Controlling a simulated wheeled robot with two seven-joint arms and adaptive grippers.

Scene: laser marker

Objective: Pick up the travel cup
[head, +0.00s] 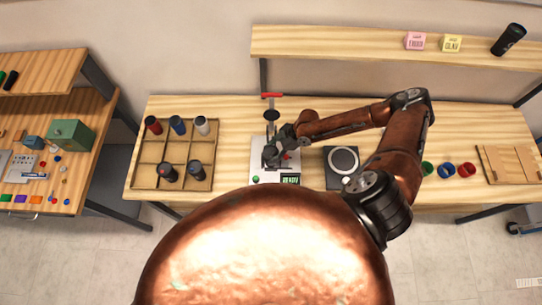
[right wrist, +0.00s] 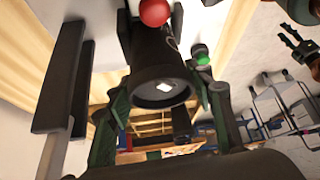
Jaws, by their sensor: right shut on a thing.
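My right gripper (head: 272,153) is at the marking machine (head: 262,171) in the head view. In the right wrist view its two fingers (right wrist: 158,98) are shut around a black cylindrical travel cup (right wrist: 160,70), with the round end facing the camera. In the head view the cup is hard to tell from the dark gripper. I cannot tell whether the cup touches the machine. A dark claw (right wrist: 298,46) at the right edge of the wrist view looks like my left gripper; its opening is unclear.
A wooden divided tray (head: 138,174) holds several cups at left. A dark plate with a grey ring (head: 344,160) is right of the machine. Green, blue and red rings (head: 447,170) and a wooden holder (head: 508,163) are further right. Another black cup (head: 508,39) is on the shelf.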

